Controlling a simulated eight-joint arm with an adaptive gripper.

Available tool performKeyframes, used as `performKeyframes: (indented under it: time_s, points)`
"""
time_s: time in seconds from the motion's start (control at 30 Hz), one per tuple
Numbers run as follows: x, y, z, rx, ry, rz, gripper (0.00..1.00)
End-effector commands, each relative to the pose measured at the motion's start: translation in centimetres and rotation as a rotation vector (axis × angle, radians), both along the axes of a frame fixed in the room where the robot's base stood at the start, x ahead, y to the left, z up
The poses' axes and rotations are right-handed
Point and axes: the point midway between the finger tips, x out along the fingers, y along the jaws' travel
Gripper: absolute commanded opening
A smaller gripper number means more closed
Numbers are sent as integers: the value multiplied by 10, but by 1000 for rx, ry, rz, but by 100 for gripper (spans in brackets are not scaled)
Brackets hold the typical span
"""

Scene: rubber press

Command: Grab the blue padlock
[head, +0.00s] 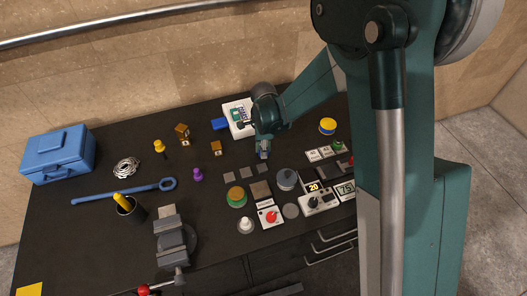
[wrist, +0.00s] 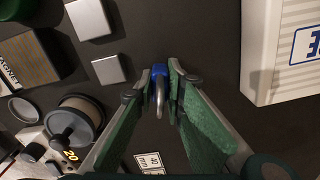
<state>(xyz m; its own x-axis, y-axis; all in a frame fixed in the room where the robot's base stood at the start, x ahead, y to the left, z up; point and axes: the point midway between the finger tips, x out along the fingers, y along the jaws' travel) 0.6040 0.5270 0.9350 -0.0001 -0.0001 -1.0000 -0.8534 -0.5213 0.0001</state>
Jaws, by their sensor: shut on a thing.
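The blue padlock (wrist: 158,72) shows in the wrist view between my fingertips, with its grey metal shackle pointing down the picture. My gripper (wrist: 160,82) is shut on it, with one green-padded finger on each side. In the head view my gripper (head: 264,146) points down over the dark bench, right of the middle. The padlock is too small there to make out clearly. I cannot tell whether it rests on the bench or is a little above it.
A white case (wrist: 285,55) stands close on the right in the wrist view. Grey square plates (wrist: 109,69) lie to the left. Bare bench surrounds the padlock.

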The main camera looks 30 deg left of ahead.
Motion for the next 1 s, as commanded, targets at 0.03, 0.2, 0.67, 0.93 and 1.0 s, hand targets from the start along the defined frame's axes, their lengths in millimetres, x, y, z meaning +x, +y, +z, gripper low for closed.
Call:
performKeyframes:
  time_s: [0.03,0.2,0.67,0.93,1.0]
  points:
    - [0,0,1,0,0,0,0]
    - [0,0,9,0,0,0,0]
    - [0,0,63,0,0,0,0]
    - [0,0,91,0,0,0,0]
    - [0,0,95,0,0,0,0]
